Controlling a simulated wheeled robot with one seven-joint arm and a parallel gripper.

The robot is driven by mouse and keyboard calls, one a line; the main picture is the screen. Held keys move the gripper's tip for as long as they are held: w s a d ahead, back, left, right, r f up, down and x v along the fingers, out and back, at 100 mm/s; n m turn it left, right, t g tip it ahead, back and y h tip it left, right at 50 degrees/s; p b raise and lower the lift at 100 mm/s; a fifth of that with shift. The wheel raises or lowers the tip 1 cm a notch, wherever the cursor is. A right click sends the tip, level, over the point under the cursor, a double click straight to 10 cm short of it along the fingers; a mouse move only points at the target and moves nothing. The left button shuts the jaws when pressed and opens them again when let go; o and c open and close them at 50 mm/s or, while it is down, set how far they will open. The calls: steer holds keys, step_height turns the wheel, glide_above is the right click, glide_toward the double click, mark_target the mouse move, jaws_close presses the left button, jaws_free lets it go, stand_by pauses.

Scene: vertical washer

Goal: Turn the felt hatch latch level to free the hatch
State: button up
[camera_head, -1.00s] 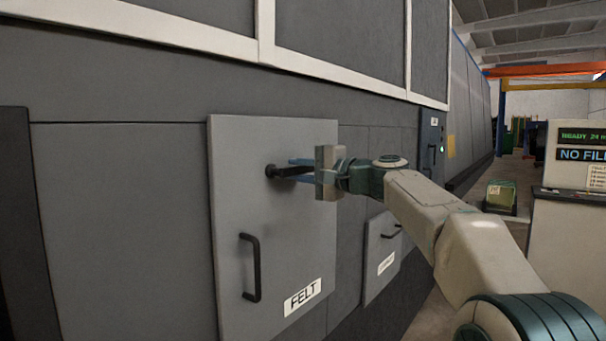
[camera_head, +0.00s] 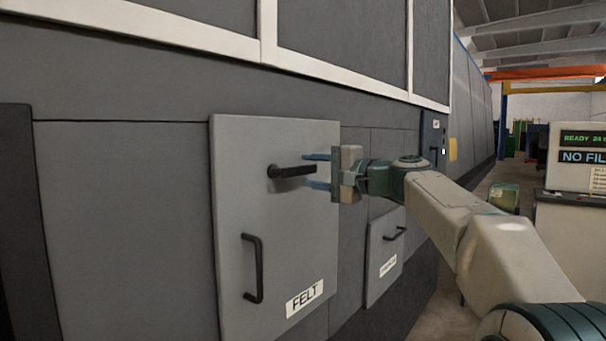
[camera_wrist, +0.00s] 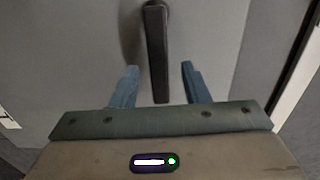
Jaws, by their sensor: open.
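The felt hatch (camera_head: 225,215) is a light grey panel with a FELT label (camera_head: 304,298), and it lies flush in the machine's side. Its latch (camera_head: 292,171) is a black lever near the top, lying about level, with its pivot at the left and its free end at the right. In the wrist view, the latch (camera_wrist: 156,50) reaches down towards the space between the blue fingers (camera_wrist: 158,82), with gaps on both sides. I see no contact.
A black pull handle (camera_head: 253,268) stands out from the hatch below the latch. A smaller hatch (camera_head: 384,250) with its own handle is to the right. A console (camera_head: 570,240) stands at the far right, with open floor before it.

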steer(key=b+v, duration=0.1)
steer(key=v, duration=0.9)
steer(key=shift+d, duration=0.2)
steer(key=shift+s, duration=0.1)
steer(key=s+f+n+g+h+p, duration=0.1)
steer(key=s+f+g+h+p, duration=0.2)
steer(key=s+f+h+p, duration=0.7)
steer(key=s+d+f+n+g+h+p, duration=0.2)
steer(key=s+d+f, duration=0.2)
steer(key=s+f, duration=0.4)
steer(key=s+d+f+n+g+h+p, duration=0.2)
steer(key=s+d+f, duration=0.3)
steer(key=s+f, duration=0.3)
steer(key=s+n+h+p, duration=0.1)
steer(key=s, duration=0.2)
steer(key=shift+s+p, duration=0.15)
steer(key=shift+p, duration=0.15)
steer(key=shift+d+f, duration=0.1)
